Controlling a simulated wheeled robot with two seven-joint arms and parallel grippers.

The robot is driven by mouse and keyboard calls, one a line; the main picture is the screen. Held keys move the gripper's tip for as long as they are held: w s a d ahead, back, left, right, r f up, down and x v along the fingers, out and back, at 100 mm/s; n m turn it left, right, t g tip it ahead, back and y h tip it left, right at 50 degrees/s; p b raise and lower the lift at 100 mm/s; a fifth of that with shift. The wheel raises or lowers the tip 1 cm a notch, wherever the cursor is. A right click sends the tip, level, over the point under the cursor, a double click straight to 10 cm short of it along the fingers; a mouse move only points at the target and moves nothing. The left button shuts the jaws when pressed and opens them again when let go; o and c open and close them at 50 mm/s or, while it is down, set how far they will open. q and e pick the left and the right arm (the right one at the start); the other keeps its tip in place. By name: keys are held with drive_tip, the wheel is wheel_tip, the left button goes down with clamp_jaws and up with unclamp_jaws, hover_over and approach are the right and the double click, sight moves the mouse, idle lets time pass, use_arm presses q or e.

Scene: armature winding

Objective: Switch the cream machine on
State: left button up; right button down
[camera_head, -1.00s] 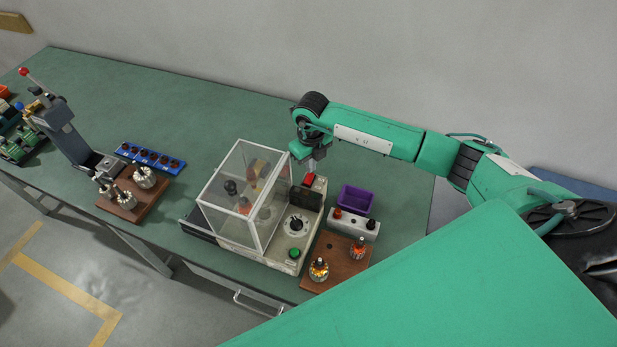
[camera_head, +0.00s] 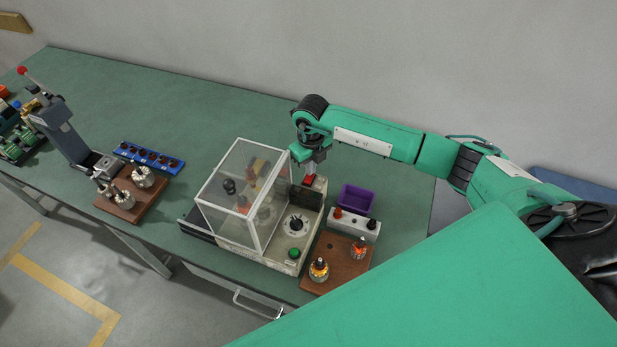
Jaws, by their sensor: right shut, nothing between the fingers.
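The cream machine (camera_head: 287,266) stands on the green bench with a clear guard box (camera_head: 232,200) over its left part. Its top panel has a red switch (camera_head: 308,181) at the back, a black dial (camera_head: 296,223) in the middle and a green button (camera_head: 294,253) at the front. My right gripper (camera_head: 311,172) is shut and empty, pointing down just above the red switch. I cannot tell if it touches the switch. My left gripper is not in view.
Right of the machine are a purple bin (camera_head: 356,199), a grey block with a red and a black knob (camera_head: 352,222), and a brown board (camera_head: 338,265) with two wound armatures. At left are a lever press (camera_head: 62,130), a blue rack (camera_head: 150,158) and another board (camera_head: 131,204) with armatures.

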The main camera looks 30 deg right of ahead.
drive_tip(key=shift+f, duration=0.3)
drive_tip(key=shift+r, duration=0.1)
drive_tip(key=shift+r+p, duration=1.6)
drive_tip(key=shift+r, duration=1.85)
